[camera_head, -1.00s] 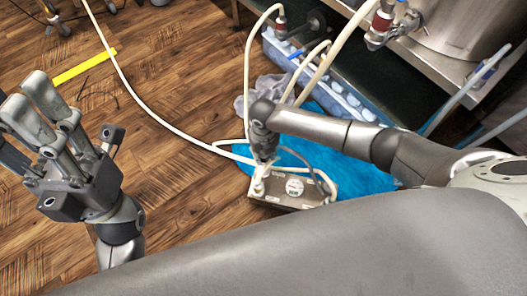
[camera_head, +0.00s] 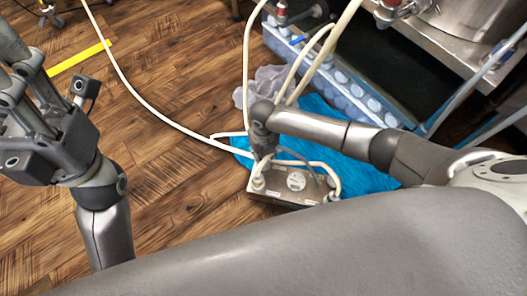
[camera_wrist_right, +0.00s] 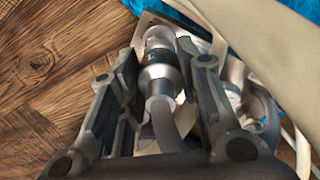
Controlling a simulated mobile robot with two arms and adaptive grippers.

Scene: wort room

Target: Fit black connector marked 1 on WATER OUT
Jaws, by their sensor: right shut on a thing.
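My right gripper (camera_head: 262,155) points down at the left end of a small metal box (camera_head: 275,196) with a round gauge (camera_head: 296,181) on top. In the right wrist view its fingers (camera_wrist_right: 165,95) are shut on a grey connector (camera_wrist_right: 158,72) with a dark band and a pale hose below it. I cannot tell whether the connector touches a port on the box. Its number and the WATER OUT label are not readable.
Pale hoses run from the box, one (camera_head: 130,92) across the wooden floor. A blue cloth (camera_head: 350,172) lies behind the box. A blue-and-white crate (camera_head: 330,80) and a metal vessel (camera_head: 465,20) stand behind it. A yellow strip (camera_head: 80,57) marks the floor at left.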

